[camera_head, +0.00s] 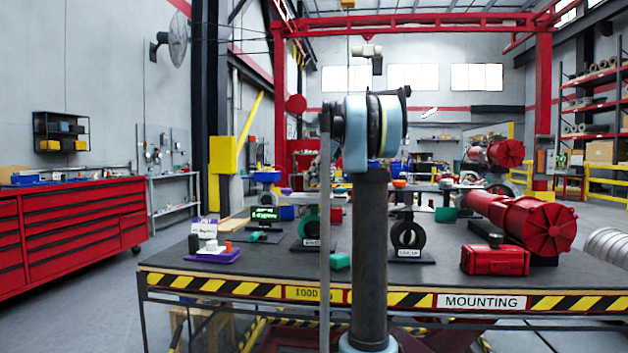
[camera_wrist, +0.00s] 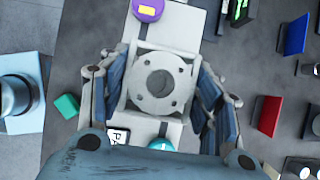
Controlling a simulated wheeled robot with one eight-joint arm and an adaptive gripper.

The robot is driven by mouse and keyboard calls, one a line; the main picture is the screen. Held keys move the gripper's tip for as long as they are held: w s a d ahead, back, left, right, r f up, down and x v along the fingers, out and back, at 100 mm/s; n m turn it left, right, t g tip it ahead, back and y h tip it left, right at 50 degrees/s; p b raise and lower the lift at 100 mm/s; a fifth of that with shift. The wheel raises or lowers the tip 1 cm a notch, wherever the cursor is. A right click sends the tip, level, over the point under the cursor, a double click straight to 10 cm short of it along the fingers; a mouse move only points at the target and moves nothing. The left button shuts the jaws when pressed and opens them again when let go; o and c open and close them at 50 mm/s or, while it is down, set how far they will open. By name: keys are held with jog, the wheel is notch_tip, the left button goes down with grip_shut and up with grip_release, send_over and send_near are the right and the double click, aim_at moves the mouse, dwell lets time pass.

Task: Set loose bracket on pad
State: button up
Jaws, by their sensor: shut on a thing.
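In the wrist view my gripper (camera_wrist: 160,88) is shut on a pale grey bracket (camera_wrist: 143,97), with one finger on each side. The bracket is a squarish plate with a round flange, a centre hole and several bolt holes. A light grey strip (camera_wrist: 183,24) shows beyond and below it, perhaps the pad; I cannot tell whether the bracket touches it. A white label (camera_wrist: 118,135) beginning "PA" is partly hidden by my gripper. In the head view my arm covers the middle of the bench, and I cannot make out the gripper or bracket there.
The dark bench (camera_head: 440,278) has a striped front edge. Near the bracket are a purple round part (camera_wrist: 148,9), a teal part (camera_wrist: 160,145), a green block (camera_wrist: 67,106) and a red block (camera_wrist: 269,115). A red case (camera_head: 495,261) and red actuator (camera_head: 525,222) stand right.

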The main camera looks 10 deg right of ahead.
jog(key=shift+f, duration=1)
jog(key=o, duration=1.5)
jog(key=v, duration=1.2)
jog(key=shift+w+a, duration=0.1)
